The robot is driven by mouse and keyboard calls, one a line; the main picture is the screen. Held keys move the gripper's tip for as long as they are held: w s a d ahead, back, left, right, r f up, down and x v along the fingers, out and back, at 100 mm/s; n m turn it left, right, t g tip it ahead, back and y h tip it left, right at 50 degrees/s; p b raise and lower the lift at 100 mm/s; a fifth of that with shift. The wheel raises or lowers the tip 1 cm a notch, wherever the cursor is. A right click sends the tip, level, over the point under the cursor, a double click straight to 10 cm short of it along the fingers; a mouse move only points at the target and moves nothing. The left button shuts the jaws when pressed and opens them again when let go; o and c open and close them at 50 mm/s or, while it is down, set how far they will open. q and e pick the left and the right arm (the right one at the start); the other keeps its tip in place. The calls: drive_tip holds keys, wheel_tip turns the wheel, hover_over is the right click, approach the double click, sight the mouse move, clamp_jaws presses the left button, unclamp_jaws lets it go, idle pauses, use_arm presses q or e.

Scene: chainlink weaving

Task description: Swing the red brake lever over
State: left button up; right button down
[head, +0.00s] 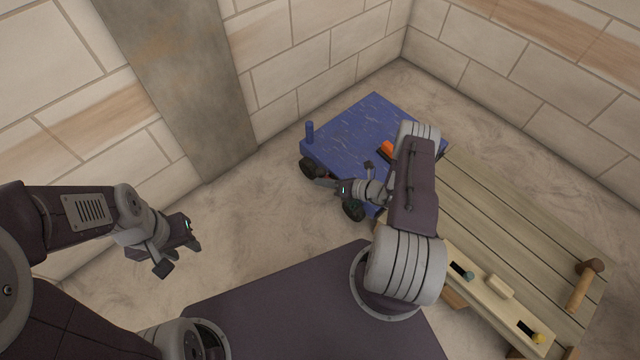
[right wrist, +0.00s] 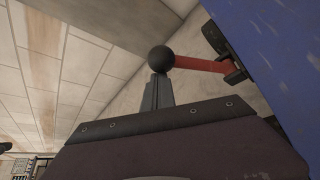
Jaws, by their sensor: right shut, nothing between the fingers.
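The red brake lever (right wrist: 200,64) shows in the right wrist view as a red rod ending in a black ball knob (right wrist: 161,59). Its other end reaches the side of the blue cart (right wrist: 275,45), near a dark wheel. My right gripper (right wrist: 157,88) is shut and empty, its fingertips right at the knob; I cannot tell whether they touch it. In the head view my right gripper (head: 324,183) is low beside the blue cart (head: 350,125), between two wheels, and the lever is not clearly visible there. My left gripper (head: 181,258) is open and empty, away at the left.
An orange and black object (head: 388,149) lies on the cart, partly behind my right arm. A slatted wooden bench (head: 520,220) stands at the right, with a slotted panel (head: 490,285) and a wooden-handled tool (head: 582,285). Bare floor lies left of the cart; brick walls enclose the back.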

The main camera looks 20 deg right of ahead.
drive_tip(key=shift+w+d+r, duration=0.15)
drive_tip(key=shift+d+r, duration=0.05)
drive_tip(key=shift+d, duration=0.2)
drive_tip(key=shift+w+d+r, duration=0.1)
idle(0.3)
